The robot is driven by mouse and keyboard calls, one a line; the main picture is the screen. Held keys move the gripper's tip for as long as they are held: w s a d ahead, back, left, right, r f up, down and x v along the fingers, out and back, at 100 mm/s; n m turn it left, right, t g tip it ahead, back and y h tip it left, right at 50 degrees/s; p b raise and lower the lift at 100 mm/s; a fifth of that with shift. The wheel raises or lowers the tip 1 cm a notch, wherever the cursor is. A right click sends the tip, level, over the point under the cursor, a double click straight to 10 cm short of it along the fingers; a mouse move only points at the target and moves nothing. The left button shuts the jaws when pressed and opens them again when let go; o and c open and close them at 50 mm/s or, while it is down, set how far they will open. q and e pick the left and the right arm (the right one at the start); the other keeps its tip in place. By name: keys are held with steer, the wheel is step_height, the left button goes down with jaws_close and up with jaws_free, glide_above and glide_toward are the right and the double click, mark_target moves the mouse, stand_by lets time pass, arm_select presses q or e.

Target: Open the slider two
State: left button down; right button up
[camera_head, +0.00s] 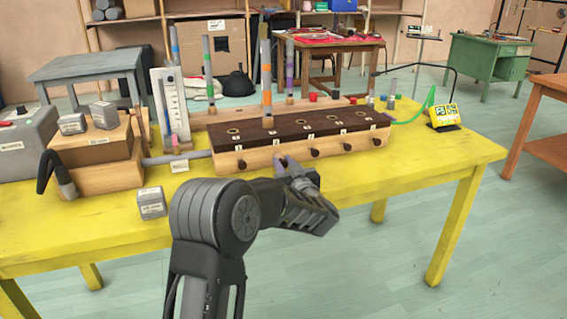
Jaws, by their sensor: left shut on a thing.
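A long wooden box with a dark top (325,120) stands on the yellow table. Its top has a row of round holes with small number labels, and dark slider knobs stick out of its front face. The leftmost knob (242,165) and the third knob (315,152) are in plain view on either side. How far slider two is pulled out cannot be told. My right gripper is not in view.
An orange-banded tube (266,75) stands upright at the second hole. Wooden blocks with grey weights (103,115) and a grey cube (151,203) are at the left. A yellow device (445,116) sits at the right. The table's front right is clear.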

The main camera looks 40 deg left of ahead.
arm_select(q)
steer(key=c, duration=1.2)
jaws_free()
steer(key=shift+c, duration=0.2)
steer(key=p+v, duration=0.1)
steer(key=v, duration=0.7)
steer(key=shift+w, duration=0.1)
